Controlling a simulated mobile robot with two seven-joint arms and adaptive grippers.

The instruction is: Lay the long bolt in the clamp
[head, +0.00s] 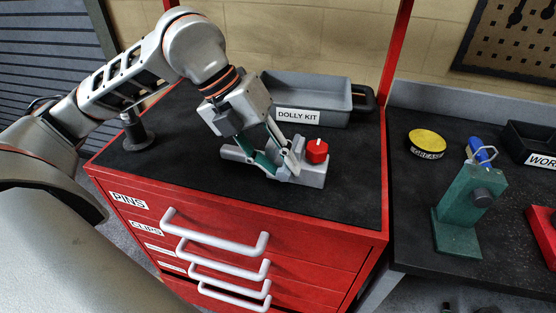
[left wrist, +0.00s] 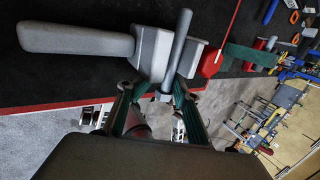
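The grey clamp (head: 308,178) with a red knob (head: 317,151) sits on the black cabinet top. In the left wrist view the clamp (left wrist: 80,39) has a long grey bar to the left and the red part at its right. A thin grey rod, which looks like the long bolt (left wrist: 180,38), crosses the clamp block; whether it rests in it or is just above it I cannot tell. My left gripper (head: 280,160) is down at the clamp. Its green fingers (left wrist: 156,90) are apart, with the rod's near end between them. My right gripper is out of view.
A grey DOLLY KIT tray (head: 308,92) stands behind the clamp, and a dark round post (head: 135,132) at the left. On the side bench are a yellow-topped grease tin (head: 428,139) and a green stand (head: 466,205). Drawer handles (head: 215,235) stick out in front.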

